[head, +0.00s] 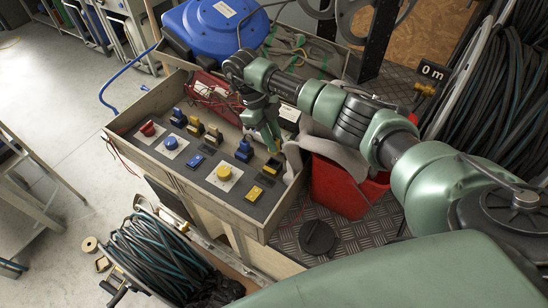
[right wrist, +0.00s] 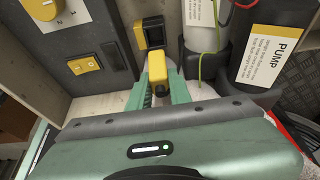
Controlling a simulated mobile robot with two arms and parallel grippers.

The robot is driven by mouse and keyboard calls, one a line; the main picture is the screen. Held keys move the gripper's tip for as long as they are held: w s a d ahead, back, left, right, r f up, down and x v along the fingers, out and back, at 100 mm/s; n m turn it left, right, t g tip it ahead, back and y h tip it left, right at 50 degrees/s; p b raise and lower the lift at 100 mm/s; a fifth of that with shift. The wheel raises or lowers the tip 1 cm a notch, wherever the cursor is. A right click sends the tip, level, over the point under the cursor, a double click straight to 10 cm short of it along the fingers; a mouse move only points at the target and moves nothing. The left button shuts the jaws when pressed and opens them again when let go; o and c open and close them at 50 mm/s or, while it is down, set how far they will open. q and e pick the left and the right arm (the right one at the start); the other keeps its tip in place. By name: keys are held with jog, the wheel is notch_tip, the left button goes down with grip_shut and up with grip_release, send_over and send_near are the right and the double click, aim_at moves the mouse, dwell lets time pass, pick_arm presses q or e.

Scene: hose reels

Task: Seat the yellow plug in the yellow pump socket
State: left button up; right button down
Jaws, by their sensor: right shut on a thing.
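The yellow plug (right wrist: 160,74) is between the green fingers of my right gripper (right wrist: 160,92), which is shut on it. The yellow pump socket (right wrist: 150,33) is a yellow-framed housing with a dark opening, just beyond the plug in the right wrist view. The plug's far end appears close to the socket's near edge; whether they touch I cannot tell. In the head view my right gripper (head: 272,138) is above the right side of the panel, near the yellow socket (head: 272,166). The plug is barely visible there. My left gripper is not in view.
The panel (head: 190,174) carries red, blue and yellow knobs, switches and other sockets. A yellow switch (right wrist: 86,63) lies left of the socket. Grey cylinders, one labelled PUMP (right wrist: 268,58), stand to the right with thin wires. A red bin (head: 338,190) stands beside the panel.

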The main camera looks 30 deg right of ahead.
notch_tip(320, 180, down, 4)
jog(key=shift+f, duration=0.2)
notch_tip(320, 180, down, 3)
jog(key=shift+f, duration=0.15)
jog(key=c, duration=1.6)
grip_release()
jog(key=b+v, duration=0.3)
jog(key=v, duration=0.9)
jog(key=shift+a, duration=0.1)
